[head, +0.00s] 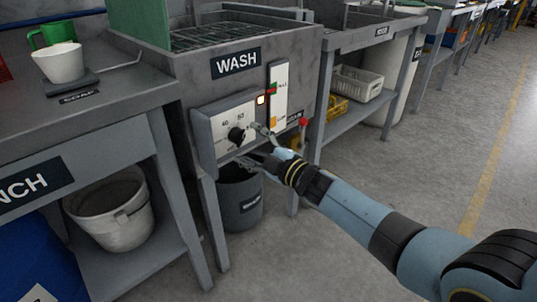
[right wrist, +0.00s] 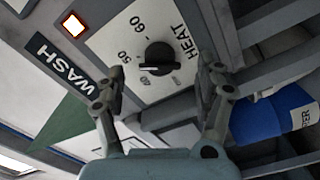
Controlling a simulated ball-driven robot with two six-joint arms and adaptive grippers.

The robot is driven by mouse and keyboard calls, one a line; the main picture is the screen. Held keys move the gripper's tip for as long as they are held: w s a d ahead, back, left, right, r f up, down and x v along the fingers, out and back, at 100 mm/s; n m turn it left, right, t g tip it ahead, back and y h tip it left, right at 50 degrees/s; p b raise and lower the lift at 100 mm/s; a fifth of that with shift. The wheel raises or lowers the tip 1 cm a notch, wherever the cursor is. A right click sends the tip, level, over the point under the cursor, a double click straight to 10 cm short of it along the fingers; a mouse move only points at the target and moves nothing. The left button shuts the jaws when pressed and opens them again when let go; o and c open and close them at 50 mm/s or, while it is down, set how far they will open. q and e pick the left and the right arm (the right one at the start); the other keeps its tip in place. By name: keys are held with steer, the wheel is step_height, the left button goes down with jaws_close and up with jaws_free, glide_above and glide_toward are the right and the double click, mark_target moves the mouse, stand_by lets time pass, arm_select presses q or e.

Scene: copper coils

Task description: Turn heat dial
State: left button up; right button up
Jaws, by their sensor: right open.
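The black heat dial (head: 237,135) sits on a pale numbered plate on the grey control box (head: 205,146) of the WASH station. In the right wrist view the dial (right wrist: 160,56) shows a short white mark on its edge, beside printed numbers and the word HEAT. My right gripper (head: 253,147) is just right of the dial in the head view. In the right wrist view its open fingers (right wrist: 167,74) stand apart on either side of the dial, with visible space between each fingertip and the knob. Nothing is held. My left gripper is not in view.
A lit lamp (head: 260,99) and an upright gauge (head: 278,95) are close above the dial. A red-knobbed lever (head: 303,121) stands right of the gripper. A dark bin (head: 240,200) is below the box. Open floor lies right.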

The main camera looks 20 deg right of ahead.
steer(key=v, duration=1)
steer(key=shift+s, duration=0.15)
